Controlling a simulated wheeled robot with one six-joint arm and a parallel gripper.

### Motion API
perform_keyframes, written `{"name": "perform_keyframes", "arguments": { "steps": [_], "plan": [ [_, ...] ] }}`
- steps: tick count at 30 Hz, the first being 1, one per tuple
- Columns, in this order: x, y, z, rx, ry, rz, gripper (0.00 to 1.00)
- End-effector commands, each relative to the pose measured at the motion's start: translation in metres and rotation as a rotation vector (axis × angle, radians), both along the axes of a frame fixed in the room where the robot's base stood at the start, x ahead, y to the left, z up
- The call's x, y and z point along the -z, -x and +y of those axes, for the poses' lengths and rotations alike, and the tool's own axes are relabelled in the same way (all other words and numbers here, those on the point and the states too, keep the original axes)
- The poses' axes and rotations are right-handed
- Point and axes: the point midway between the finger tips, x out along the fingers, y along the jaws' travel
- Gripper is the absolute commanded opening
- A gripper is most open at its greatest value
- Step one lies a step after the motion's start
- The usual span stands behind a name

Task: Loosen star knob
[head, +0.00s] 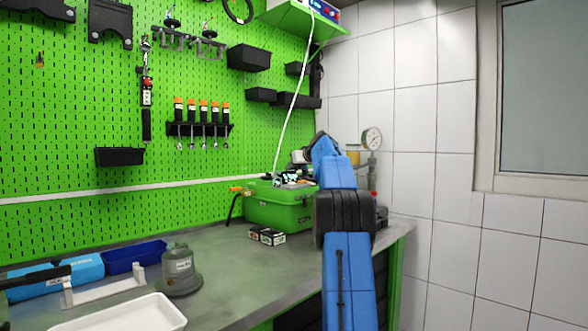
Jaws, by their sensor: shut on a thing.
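My blue arm reaches up from the bottom of the head view toward the back of the bench. My gripper (292,179) shows only as small dark parts left of the arm's end, low over the green case (282,212). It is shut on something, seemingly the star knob. The knob itself cannot be made out, being too small or hidden by the gripper and arm. The case stands at the bench's right end, its right side partly behind my arm.
A pressure gauge (371,139) stands behind my arm. A small box (267,236) lies in front of the case. A grey-green pump-like part (180,270), a blue bin (134,256) and a white tray (128,316) are at left. The bench (235,270) between is clear.

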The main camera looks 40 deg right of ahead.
Motion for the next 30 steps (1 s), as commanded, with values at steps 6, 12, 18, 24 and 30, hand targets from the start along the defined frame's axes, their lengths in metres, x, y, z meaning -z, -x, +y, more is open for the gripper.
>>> {"name": "perform_keyframes", "arguments": {
  "steps": [6, 12, 18, 24, 30],
  "plan": [
    [0.0004, 0.0005, -0.0029, -0.156, 0.000, -0.001, 0.06],
    [0.0003, 0.0002, -0.0020, -0.275, 0.001, -0.001, 0.06],
    [0.0011, -0.0003, -0.0014, -0.360, 0.000, 0.000, 0.06],
    [0.0006, -0.0001, -0.0005, -0.418, 0.000, 0.001, 0.06],
    [0.0008, 0.0000, -0.0005, -0.449, -0.001, 0.001, 0.06]
  ]
}}
